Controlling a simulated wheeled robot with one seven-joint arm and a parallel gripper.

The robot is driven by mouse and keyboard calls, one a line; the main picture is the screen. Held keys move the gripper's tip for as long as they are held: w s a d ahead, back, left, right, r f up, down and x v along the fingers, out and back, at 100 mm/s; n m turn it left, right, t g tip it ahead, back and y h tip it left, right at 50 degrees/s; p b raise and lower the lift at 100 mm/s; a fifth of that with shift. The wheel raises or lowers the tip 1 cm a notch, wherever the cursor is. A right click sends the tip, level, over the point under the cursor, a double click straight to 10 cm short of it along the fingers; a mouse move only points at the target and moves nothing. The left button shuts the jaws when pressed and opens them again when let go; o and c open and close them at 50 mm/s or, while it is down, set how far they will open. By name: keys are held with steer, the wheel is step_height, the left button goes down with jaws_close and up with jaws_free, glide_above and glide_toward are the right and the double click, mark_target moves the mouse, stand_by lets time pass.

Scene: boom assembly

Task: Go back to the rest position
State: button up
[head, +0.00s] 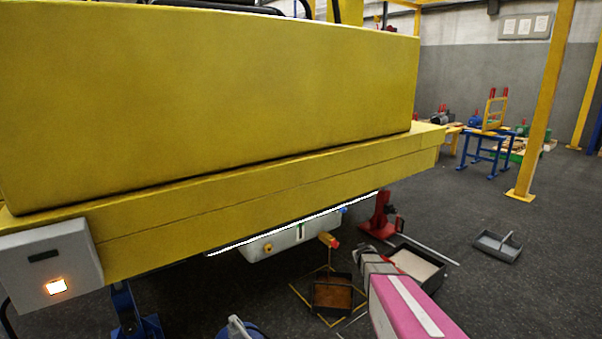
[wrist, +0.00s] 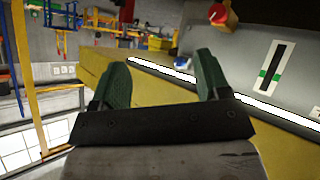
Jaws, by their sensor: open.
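My gripper (wrist: 162,75) shows in the wrist view with its two green-padded fingers spread wide and nothing between them. In the head view my pink and grey arm reaches in from the lower right, and my gripper (head: 357,256) is small at its far end, below the yellow boom (head: 250,190). A pale grey tank (head: 280,240) hangs under the boom. A yellow fitting with a red end (head: 329,240) sits beside the tank, a little left of my gripper. In the wrist view the red knob (wrist: 222,16) is beyond the right finger, apart from it.
Dark trays (head: 333,296) and (head: 418,266) lie on the floor around my arm. A red stand (head: 380,218) is behind it. A grey divided tray (head: 498,245) lies farther right. A yellow post (head: 545,110) rises at the right. Open floor lies between.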

steer(key=s+a+r+g, duration=0.2)
steer(key=s+a+g, duration=0.1)
steer(key=s, duration=0.8)
steer(key=s+a+r+m+g+y, duration=0.1)
steer(key=s+a+r+g, duration=0.2)
steer(key=s, duration=0.8)
steer(key=s+a+r+m+g+y, duration=0.1)
steer(key=s+a+g, duration=0.3)
steer(key=s, duration=0.7)
steer(key=shift+r+g, duration=0.7)
steer(key=shift+r, duration=0.1)
